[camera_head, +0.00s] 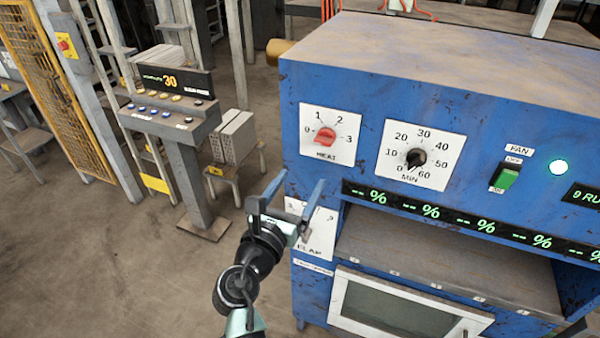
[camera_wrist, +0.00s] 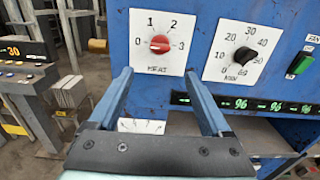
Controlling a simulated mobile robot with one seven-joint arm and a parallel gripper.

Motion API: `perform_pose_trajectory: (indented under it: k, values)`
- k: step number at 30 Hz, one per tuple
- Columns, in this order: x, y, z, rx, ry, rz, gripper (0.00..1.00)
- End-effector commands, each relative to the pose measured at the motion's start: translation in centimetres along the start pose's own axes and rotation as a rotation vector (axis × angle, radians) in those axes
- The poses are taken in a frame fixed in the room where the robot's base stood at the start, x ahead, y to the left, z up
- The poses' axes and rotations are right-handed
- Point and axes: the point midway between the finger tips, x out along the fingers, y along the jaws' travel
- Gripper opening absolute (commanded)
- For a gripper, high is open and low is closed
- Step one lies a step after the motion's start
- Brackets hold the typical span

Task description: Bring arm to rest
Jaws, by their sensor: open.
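My gripper (camera_head: 302,178) is open and empty. It is raised in front of the left part of the blue machine (camera_head: 480,105). In the wrist view its two blue fingers (camera_wrist: 159,72) stand apart, with the red heat knob (camera_wrist: 160,44) beyond and above the gap. I see nothing between the fingers. In the head view the gripper is below the red heat knob (camera_head: 325,135) and partly covers the flap panel (camera_head: 322,235). The heat knob's exact setting is hard to read. The black minute knob (camera_head: 415,158) sits to the right.
A green fan switch (camera_head: 505,177) and a lit lamp (camera_head: 559,167) are further right. Below is an open bay above a windowed door (camera_head: 400,308). A grey control post (camera_head: 185,150) showing 30 and a stand with grey blocks (camera_head: 234,140) are at left. The left floor foreground is clear.

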Motion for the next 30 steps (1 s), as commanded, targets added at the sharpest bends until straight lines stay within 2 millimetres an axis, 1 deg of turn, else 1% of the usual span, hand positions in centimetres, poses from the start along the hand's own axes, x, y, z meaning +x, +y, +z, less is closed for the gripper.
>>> perform_pose_trajectory:
  k: [6,8,11,12,14,15,16,17,18,20,21,23,24,26,27,30]
  values:
    - [0.1,0.0,0.1,0.009,-0.002,0.001,0.82]
    - [0.2,-0.1,1.0,0.112,-0.012,0.007,0.82]
    - [0.5,-0.4,3.8,0.407,-0.038,0.034,0.82]
    - [0.6,-0.7,5.4,0.564,-0.05,0.054,0.82]
    - [0.4,-1.1,8.0,0.819,-0.069,0.096,0.82]
    - [0.1,-1.4,9.9,0.993,-0.079,0.132,0.82]
    - [-0.2,-1.6,11.4,1.122,-0.086,0.164,0.82]
    - [-0.6,-1.9,12.8,1.248,-0.091,0.197,0.82]
    - [-1.2,-2.4,14.7,1.414,-0.093,0.247,0.82]
    - [-2.4,-3.1,17.5,1.66,-0.091,0.333,0.82]
    - [-3.4,-3.6,19.3,1.819,-0.081,0.399,0.82]
    - [-5.2,-4.6,22.1,2.049,-0.057,0.511,0.82]
    - [-6.5,-5.3,23.8,2.195,-0.032,0.593,0.82]
    - [-8.7,-6.4,26.1,2.396,0.024,0.722,0.82]
    - [-10.2,-7.1,27.6,2.514,0.068,0.81,0.82]
    - [-13.8,-8.8,30.3,2.745,0.202,1.016,0.82]
